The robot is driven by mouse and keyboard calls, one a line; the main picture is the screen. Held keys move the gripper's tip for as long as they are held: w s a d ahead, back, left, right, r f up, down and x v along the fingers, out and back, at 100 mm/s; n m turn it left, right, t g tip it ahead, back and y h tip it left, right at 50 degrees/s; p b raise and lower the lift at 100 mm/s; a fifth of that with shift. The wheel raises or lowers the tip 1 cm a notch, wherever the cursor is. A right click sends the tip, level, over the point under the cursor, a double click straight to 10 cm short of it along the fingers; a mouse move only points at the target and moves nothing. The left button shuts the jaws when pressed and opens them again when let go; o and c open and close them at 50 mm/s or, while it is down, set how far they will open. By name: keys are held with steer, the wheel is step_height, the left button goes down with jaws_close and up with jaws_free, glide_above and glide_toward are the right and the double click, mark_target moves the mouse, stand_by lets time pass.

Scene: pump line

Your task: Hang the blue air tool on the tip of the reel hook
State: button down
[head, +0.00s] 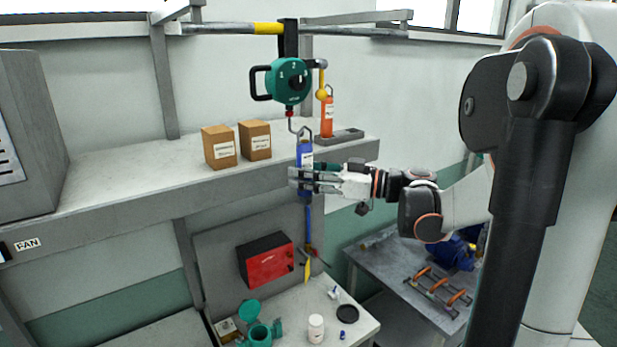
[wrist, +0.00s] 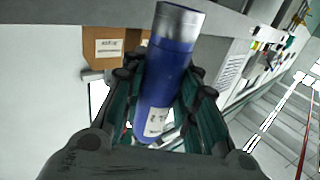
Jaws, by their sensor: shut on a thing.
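The blue air tool (head: 304,153) is upright in my gripper (head: 303,180), which is shut around its body in front of the shelf edge. In the wrist view the tool (wrist: 168,75) is a blue cylinder with a silver end and a white label, between the fingers (wrist: 165,115). The teal reel (head: 288,80) hangs from the overhead rail. Its grey hook (head: 300,131) hangs below it on a short line, just above the top of the tool. I cannot tell whether hook and tool touch.
An orange tool (head: 327,118) is close by on the right, above a grey tray (head: 339,136). Two cardboard boxes (head: 219,147) (head: 255,140) stand on the shelf (head: 120,180) to the left. A red box (head: 265,261) and the lower bench (head: 335,320) lie below.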

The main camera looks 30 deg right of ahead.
steer(key=shift+w+f+b, duration=0.35)
steer(key=shift+w+b, duration=0.05)
steer(key=shift+w, duration=0.45)
steer(key=shift+w+f+b, duration=0.3)
steer(key=shift+w+b, duration=0.05)
steer(key=shift+w, duration=0.5)
steer(key=c, duration=1.2)
jaws_free()
steer(key=shift+a, duration=0.1)
steer(key=v, duration=1.2)
